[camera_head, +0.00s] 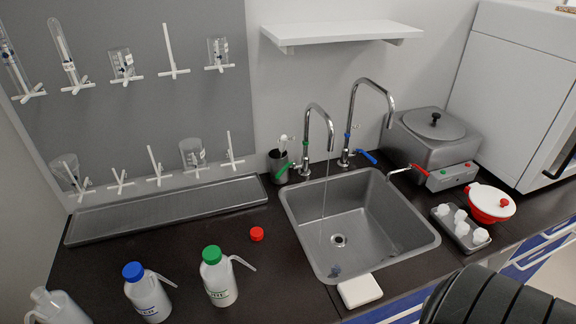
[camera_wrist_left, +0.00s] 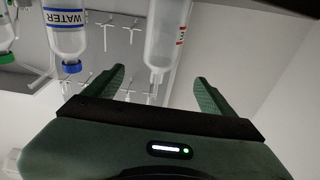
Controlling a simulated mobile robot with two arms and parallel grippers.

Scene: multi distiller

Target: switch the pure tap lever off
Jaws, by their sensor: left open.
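Two chrome taps stand behind the sink (camera_head: 297,215). The left tap (camera_head: 318,108) has a green lever (camera_head: 284,172), and a thin stream of water falls from its spout into the sink. The right tap (camera_head: 371,83) has a blue lever (camera_head: 366,156). I cannot read a label that names the pure tap. My left gripper (camera_wrist_left: 160,80) shows only in the left wrist view, open with nothing between its fingers. A bottle with red print (camera_wrist_left: 167,40) appears beyond the fingers. The taps do not show in that view.
A blue-capped bottle (camera_head: 148,294) and a green-capped bottle (camera_head: 218,279) stand on the counter left of the sink, near a red cap (camera_head: 257,234). A distiller (camera_head: 428,138) with a red lever (camera_head: 419,169) stands right of the taps. A cup (camera_head: 279,166) stands beside the green lever.

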